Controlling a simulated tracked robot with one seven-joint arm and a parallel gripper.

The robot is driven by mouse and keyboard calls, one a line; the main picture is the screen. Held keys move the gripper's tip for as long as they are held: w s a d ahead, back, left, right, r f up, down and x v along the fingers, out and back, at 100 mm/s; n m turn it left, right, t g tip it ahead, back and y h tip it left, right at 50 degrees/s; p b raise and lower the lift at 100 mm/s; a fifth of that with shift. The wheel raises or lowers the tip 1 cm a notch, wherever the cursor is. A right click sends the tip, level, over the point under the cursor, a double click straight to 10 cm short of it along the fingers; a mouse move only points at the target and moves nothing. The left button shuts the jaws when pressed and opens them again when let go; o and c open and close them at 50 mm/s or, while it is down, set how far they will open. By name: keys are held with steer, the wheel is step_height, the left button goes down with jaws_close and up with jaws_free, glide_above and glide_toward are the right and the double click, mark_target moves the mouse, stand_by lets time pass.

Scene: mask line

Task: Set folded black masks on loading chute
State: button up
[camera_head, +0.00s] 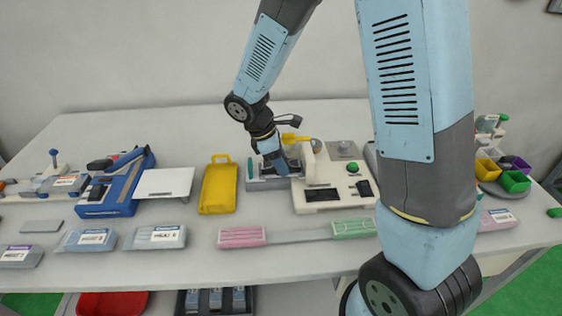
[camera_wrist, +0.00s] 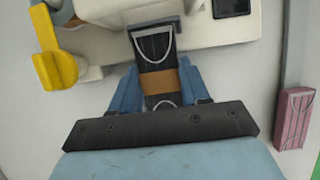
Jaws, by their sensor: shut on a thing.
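My gripper (camera_wrist: 160,82) is shut on a folded black mask bundle (camera_wrist: 155,52) with a brown band around its middle and white ear loops showing. Blue fingers press on both of its sides. In the head view my gripper (camera_head: 284,165) is low at the left side of a white machine (camera_head: 322,196), over a grey tray-like chute (camera_head: 262,184). In the wrist view the bundle's far end lies at the white machine's edge. I cannot tell whether the bundle rests on the chute. The bundle is mostly hidden by my gripper in the head view.
A yellow tray (camera_head: 218,188) stands left of the chute. A blue press (camera_head: 117,186) with a white plate is farther left. Pink masks (camera_head: 242,237) and green masks (camera_head: 353,229) lie in front. A yellow lever (camera_wrist: 54,62) is close to my gripper's left.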

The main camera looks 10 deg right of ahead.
steer(key=shift+f, duration=0.4)
steer(key=o, duration=1.1)
